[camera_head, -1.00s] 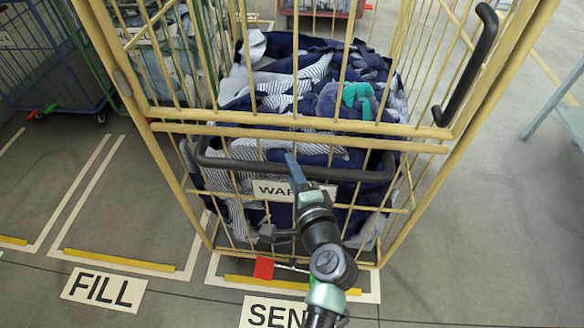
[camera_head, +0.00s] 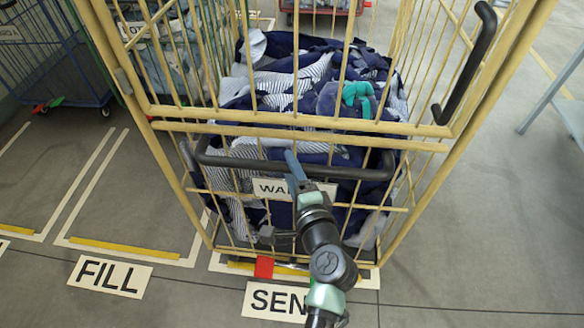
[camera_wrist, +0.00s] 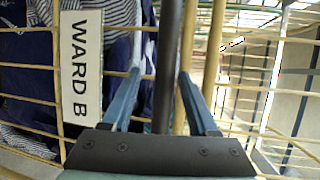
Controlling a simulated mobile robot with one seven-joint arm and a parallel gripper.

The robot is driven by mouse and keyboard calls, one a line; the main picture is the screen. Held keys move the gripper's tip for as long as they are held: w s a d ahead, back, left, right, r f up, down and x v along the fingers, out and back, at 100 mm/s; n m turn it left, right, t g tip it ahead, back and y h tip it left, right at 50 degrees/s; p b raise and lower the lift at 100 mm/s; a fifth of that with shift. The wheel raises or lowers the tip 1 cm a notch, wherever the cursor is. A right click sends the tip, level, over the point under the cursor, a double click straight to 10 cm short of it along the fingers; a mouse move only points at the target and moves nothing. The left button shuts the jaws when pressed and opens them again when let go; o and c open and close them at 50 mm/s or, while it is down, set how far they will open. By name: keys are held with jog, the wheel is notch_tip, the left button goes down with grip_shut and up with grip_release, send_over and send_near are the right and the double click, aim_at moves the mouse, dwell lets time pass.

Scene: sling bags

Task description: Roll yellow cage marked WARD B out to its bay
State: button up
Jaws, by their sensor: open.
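The yellow cage (camera_head: 300,131) stands upright in front of me, filled with dark blue and striped laundry (camera_head: 290,85). Its label (camera_head: 268,188) is partly covered by my gripper in the head view; the wrist view shows the label (camera_wrist: 81,68) reading WARD B. A black handle bar (camera_head: 225,162) crosses the cage's near side. My gripper (camera_head: 291,160) is at this bar. In the wrist view the bar (camera_wrist: 167,60) runs between my open fingers (camera_wrist: 160,78); contact is unclear. A red pedal (camera_head: 264,267) shows low at the cage's front.
A floor sign (camera_head: 275,301) starting SEN lies below the cage, and a FILL sign (camera_head: 110,276) lies left by an empty marked bay (camera_head: 140,195). A blue cage (camera_head: 50,60) stands back left. A grey table (camera_head: 560,100) stands right. The floor right of the cage is clear.

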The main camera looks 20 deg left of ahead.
jog(key=shift+r, duration=0.15)
jog(key=shift+s+d, duration=0.15)
jog(key=shift+d, duration=0.05)
jog(key=v, duration=1.2)
jog(key=shift+s, duration=0.2)
